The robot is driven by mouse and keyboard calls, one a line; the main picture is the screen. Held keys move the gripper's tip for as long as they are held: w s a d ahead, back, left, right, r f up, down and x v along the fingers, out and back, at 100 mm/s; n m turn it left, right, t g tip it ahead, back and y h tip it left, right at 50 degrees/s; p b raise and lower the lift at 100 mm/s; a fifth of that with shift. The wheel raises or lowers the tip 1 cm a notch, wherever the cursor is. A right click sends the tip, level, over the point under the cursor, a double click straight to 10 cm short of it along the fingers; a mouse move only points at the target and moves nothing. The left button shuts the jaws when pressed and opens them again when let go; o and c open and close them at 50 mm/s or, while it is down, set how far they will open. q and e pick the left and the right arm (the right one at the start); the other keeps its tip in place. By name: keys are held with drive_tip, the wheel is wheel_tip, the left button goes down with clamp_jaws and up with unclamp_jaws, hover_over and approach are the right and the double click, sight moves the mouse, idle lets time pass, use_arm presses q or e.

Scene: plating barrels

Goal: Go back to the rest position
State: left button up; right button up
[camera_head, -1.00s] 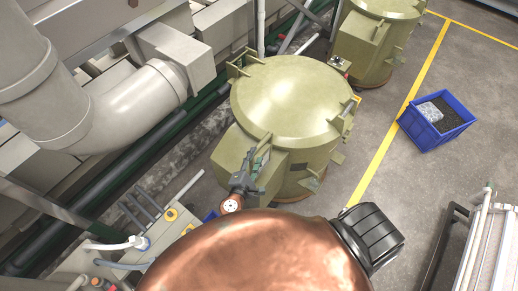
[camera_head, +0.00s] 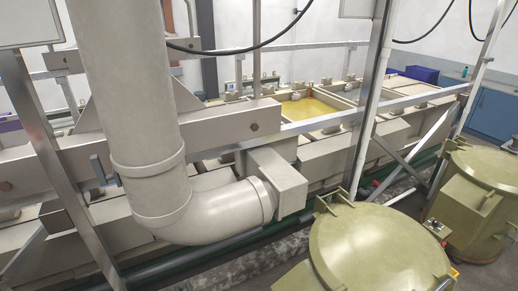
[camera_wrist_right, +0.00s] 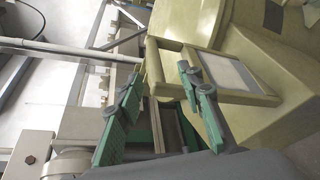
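My right gripper (camera_wrist_right: 160,74) shows in the right wrist view. Its two green-padded fingers stand apart, and nothing is held between them. A khaki bracket (camera_wrist_right: 155,66) on the side of a khaki barrel (camera_wrist_right: 290,75) shows just beyond the fingertips; I cannot tell whether they touch it. In the head view, a khaki barrel with a domed lid (camera_head: 380,250) stands at the lower right. A second khaki barrel (camera_head: 480,205) stands behind it at the right edge. Neither gripper shows in the head view, and my left gripper is in no view.
A thick grey pipe (camera_head: 140,130) bends toward a boxy fitting (camera_head: 275,180). Metal posts and rails (camera_head: 370,100) stand before a plating line with a yellow bath (camera_head: 305,108). A blue cabinet (camera_head: 492,112) is far right. Little floor shows.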

drive_tip(key=s+d+f+m+g+y, duration=0.4)
drive_tip(key=s+d+f+m+g, duration=0.3)
drive_tip(key=s+d, duration=0.4)
drive_tip(key=s+m+y, duration=0.6)
drive_tip(key=s+m, duration=0.1)
drive_tip(key=s, duration=0.1)
wheel_tip(320, 180, down, 37)
drive_tip(key=s+a+y+b, duration=0.1)
drive_tip(key=s+a+b, duration=0.1)
drive_tip(key=b, duration=0.5)
drive_tip(key=s+f+n+g+b, duration=0.1)
drive_tip(key=s+f+b, duration=0.4)
drive_tip(key=s+f, duration=1.4)
wheel_tip(320, 180, down, 4)
drive_tip(key=shift+s+d+g+b, duration=0.25)
drive_tip(key=shift+g+b, duration=0.1)
drive_tip(key=shift+g, duration=0.15)
